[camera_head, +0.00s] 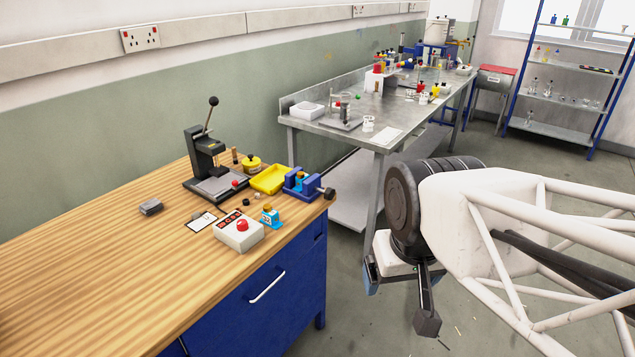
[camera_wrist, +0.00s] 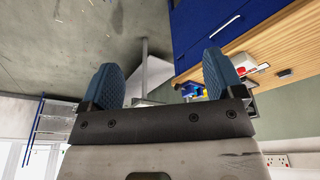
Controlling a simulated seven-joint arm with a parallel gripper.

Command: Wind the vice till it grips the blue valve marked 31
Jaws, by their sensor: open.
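The blue vice (camera_head: 296,190) stands on the wooden workbench (camera_head: 90,255) near its right end, with a dark knob (camera_head: 328,193) on its right side. A small brass-coloured part shows at the vice's jaws; I cannot tell whether it is gripped. No number 31 is readable, so I cannot tell which item is the valve. My gripper (camera_head: 398,298) is off the bench, right of it, over the floor. In the wrist view my gripper (camera_wrist: 163,80) is open and empty, its blue pads wide apart.
A black lever press (camera_head: 205,165), yellow tray (camera_head: 268,179) and white box with a red button (camera_head: 236,232) crowd around the vice. A steel table (camera_head: 355,135) with lab items stands behind. The bench's left half is mostly clear.

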